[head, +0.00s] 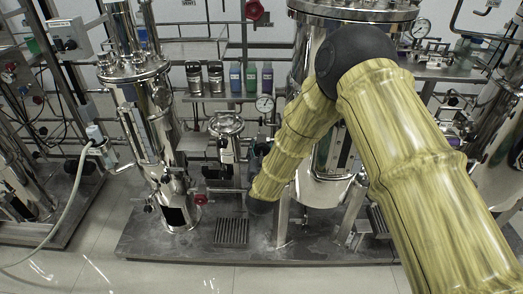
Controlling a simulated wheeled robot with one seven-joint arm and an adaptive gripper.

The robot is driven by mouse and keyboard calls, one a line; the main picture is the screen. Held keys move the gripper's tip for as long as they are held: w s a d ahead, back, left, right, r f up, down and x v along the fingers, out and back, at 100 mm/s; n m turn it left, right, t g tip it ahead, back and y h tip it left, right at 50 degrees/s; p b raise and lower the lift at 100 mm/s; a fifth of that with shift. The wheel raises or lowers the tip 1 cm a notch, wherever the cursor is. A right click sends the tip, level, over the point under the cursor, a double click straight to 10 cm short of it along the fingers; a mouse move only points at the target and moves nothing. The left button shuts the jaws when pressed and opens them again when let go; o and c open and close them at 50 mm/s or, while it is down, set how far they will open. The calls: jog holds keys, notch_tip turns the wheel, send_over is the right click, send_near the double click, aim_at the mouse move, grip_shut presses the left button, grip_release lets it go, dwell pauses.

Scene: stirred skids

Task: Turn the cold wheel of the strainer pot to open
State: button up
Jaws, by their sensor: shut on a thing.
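A small steel pot with a lid (226,126), which looks like the strainer pot, stands on a thin stem at the middle of the skid in the head view. My jointed yellow arm comes in from the lower right, bends at a black elbow and slopes down to a dark wrist joint just right of the pot's stem. My gripper's fingers cannot be made out; the forearm covers the area behind it. A dark shape beside the forearm, right of the pot, is too unclear to name. I cannot pick out the cold wheel.
A tall steel column (150,125) stands left of the pot, with a red valve handle (201,199) near its foot. A large steel vessel (303,50) stands behind my arm. Bottles (250,77) line a back shelf. A hose (62,222) hangs at left. The front floor is clear.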

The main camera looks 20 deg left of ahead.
jog(key=shift+d, duration=0.1)
jog(key=o, duration=1)
jog(key=shift+s, duration=0.1)
jog(key=v, duration=1.2)
